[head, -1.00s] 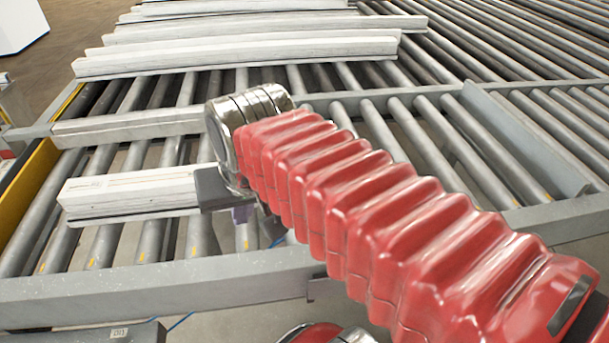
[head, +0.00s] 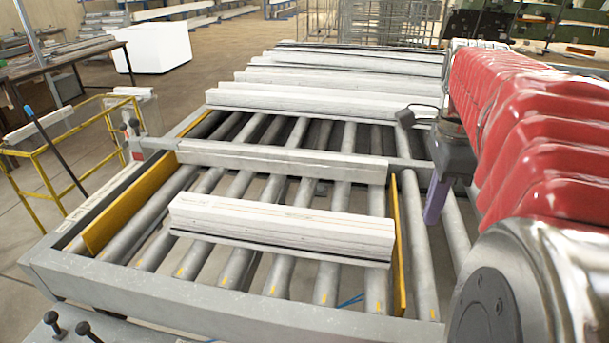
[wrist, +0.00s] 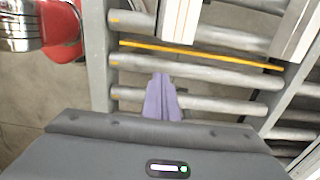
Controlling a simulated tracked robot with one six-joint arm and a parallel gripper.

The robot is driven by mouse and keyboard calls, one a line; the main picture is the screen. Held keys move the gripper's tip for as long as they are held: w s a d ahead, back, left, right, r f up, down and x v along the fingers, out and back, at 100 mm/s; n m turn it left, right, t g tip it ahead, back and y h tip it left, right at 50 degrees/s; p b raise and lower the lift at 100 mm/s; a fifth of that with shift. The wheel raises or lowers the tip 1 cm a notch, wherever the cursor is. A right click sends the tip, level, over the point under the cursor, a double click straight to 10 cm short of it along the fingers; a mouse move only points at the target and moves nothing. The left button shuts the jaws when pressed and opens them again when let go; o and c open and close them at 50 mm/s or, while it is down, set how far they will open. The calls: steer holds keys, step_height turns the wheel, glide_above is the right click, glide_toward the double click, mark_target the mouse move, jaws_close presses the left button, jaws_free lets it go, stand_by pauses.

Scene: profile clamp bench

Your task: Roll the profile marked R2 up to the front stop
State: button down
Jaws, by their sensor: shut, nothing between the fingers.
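A white profile (head: 280,230) lies across the rollers in the front bay, a little behind the front beam (head: 190,300). No R2 mark is legible on any profile. A pale bar (head: 280,162) lies behind it along the cross beam; I cannot tell whether it is a profile or the stop. Several more profiles (head: 310,103) lie on the rollers farther back. My gripper (head: 436,200) is right of the front profile, apart from it, beyond the right yellow strip. Its purple fingers are shut and empty; in the wrist view they (wrist: 162,98) point over bare rollers.
Yellow strips (head: 130,212) (head: 398,240) flank the front bay. A yellow railing (head: 50,180) stands to the left. A white block (head: 155,52) and a dark bench (head: 60,62) stand on the floor behind. Rollers are bare between the front profile and the front beam.

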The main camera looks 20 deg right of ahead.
steer(key=shift+f, duration=0.1)
step_height(320, 180, down, 10)
steer(key=shift+f, duration=0.1)
steer(key=shift+w+a+r, duration=0.1)
steer(key=shift+w+a, duration=0.5)
steer(key=shift+a, duration=0.25)
steer(key=shift+w+a+r, duration=0.1)
steer(key=shift+w+a, duration=0.45)
steer(key=shift+a, duration=0.3)
steer(key=shift+w, duration=0.1)
